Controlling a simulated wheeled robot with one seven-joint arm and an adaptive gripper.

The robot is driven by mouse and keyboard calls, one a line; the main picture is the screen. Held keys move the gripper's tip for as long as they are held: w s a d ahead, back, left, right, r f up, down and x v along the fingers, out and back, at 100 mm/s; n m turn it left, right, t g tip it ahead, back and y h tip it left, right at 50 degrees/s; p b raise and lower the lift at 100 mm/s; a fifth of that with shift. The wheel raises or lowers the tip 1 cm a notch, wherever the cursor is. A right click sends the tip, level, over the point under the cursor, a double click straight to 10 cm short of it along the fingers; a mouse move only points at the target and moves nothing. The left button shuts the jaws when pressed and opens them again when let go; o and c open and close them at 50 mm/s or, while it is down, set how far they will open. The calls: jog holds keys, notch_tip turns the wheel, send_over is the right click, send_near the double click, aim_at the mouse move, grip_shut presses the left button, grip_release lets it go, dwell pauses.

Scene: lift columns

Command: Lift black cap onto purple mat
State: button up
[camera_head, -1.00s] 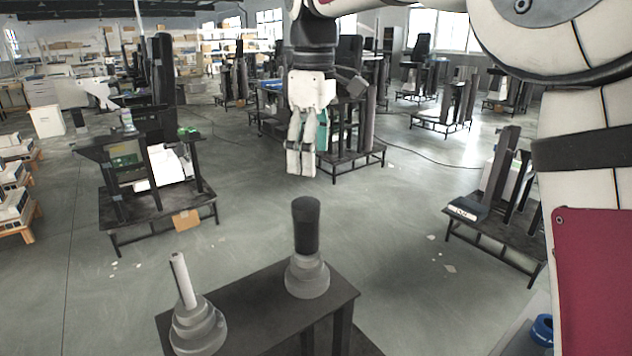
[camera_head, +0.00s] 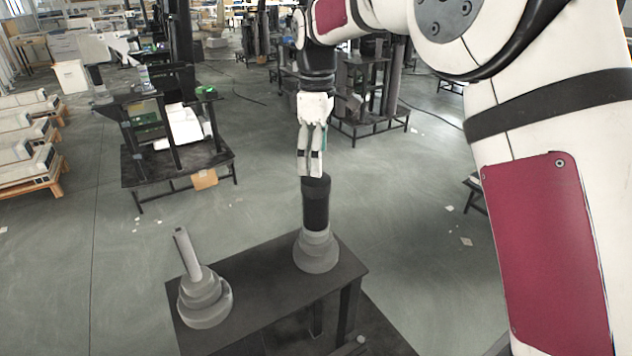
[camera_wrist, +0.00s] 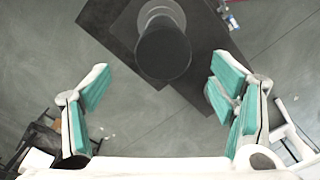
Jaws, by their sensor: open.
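The black cap (camera_head: 317,209) is a dark upright cylinder on a stepped grey base (camera_head: 316,251), at the right of a dark table (camera_head: 262,300). My gripper (camera_head: 311,172) points down and shows just above the cap's top in the head view. In the wrist view the cap (camera_wrist: 163,52) is seen from above, ahead of and between the spread, teal-padded fingers of my gripper (camera_wrist: 162,78). The fingers are open and empty, and no contact with the cap shows. I see no purple mat in either view.
A second stepped grey base (camera_head: 205,300) with a bare, slightly tilted-looking grey post (camera_head: 188,254) stands at the table's left. Work stands with columns (camera_head: 170,135) are farther back. Pale stacked units on wooden pallets (camera_head: 30,165) lie far left. Open floor surrounds the table.

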aim_at(316, 178)
jog(key=f, duration=0.1)
jog(key=f+p, duration=0.1)
jog(key=f, duration=0.2)
jog(key=shift+s+p, duration=0.35)
jog(key=shift+p, duration=0.05)
jog(key=shift+w+f, duration=0.15)
jog(key=shift+f, duration=0.45)
jog(key=c, duration=1.4)
